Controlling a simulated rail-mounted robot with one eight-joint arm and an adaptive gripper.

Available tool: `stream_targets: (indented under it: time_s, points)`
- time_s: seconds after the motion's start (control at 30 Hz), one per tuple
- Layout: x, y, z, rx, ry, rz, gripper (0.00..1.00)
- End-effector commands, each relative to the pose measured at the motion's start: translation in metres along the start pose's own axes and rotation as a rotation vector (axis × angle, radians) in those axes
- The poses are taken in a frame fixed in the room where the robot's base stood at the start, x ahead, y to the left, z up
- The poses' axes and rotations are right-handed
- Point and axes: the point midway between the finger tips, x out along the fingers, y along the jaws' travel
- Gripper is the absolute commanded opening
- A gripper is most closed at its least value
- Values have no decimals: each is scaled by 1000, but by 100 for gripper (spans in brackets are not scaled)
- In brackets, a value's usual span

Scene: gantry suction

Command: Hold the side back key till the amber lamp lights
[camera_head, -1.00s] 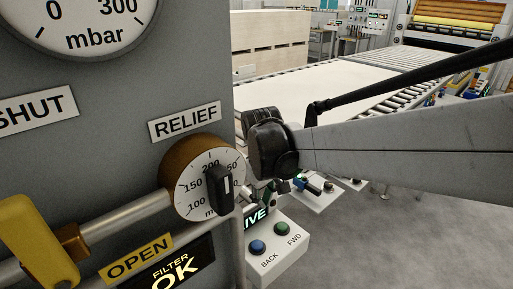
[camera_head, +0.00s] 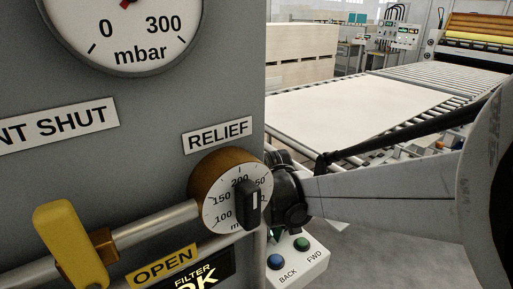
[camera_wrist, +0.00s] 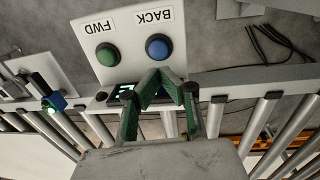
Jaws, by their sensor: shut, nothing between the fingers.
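The blue key (camera_wrist: 158,47) labelled BACK sits on a small white key box (camera_wrist: 124,71), beside the green FWD key (camera_wrist: 106,52); the lettering is upside down in the wrist view. In the head view the blue key (camera_head: 275,261) and green key (camera_head: 301,244) show at the bottom. My gripper (camera_wrist: 159,74) has its green-padded fingers shut and empty, with the tips by the box edge close to the blue key; I cannot tell whether they touch it. The fingers partly cover a lit display (camera_wrist: 120,88). No lit amber lamp is identifiable.
A grey panel with the RELIEF dial (camera_head: 231,196), a yellow handle (camera_head: 70,245) and a lit FILTER OK sign (camera_head: 194,278) fills the left, close to my arm. A roller conveyor bears a pale sheet (camera_head: 340,112). Dark cables (camera_wrist: 272,45) lie on the floor.

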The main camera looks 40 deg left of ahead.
Motion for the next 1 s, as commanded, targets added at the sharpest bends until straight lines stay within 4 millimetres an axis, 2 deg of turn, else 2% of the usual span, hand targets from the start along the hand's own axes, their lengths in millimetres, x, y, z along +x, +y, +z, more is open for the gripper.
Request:
stream_targets:
  time_s: [0.2,0.43,0.63,1.0]
  points:
    - [43,0,-2,-1,0,0,0]
    - [75,1,-2,1,0,0,0]
    - [87,1,-1,2,0,0,0]
    - [88,2,-1,2,0,0,0]
